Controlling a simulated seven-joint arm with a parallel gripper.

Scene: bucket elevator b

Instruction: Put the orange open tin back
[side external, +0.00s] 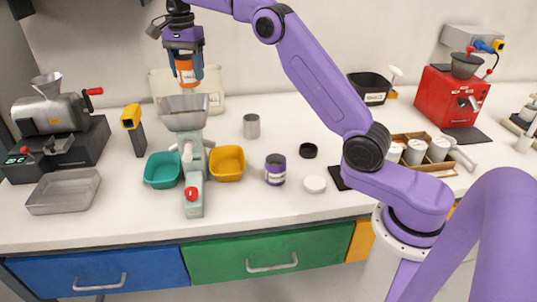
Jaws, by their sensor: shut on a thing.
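My gripper (185,62) is shut on an orange tin (186,72) and holds it upright, as far as I can tell, above a grey hopper (182,111). The tin is apart from the hopper. Its top is hidden by the gripper, so I cannot see whether it is open. The hopper sits on a pale green machine (194,187) with a red knob, which stands between a teal tub (162,170) and a yellow tub (227,164).
A purple tin (275,170), a black lid (308,150), a white lid (315,184) and a grey can (251,126) stand to the right. A metal tray (63,191) and a grinder (48,108) are left. A red machine (452,95) is far right. The front counter is clear.

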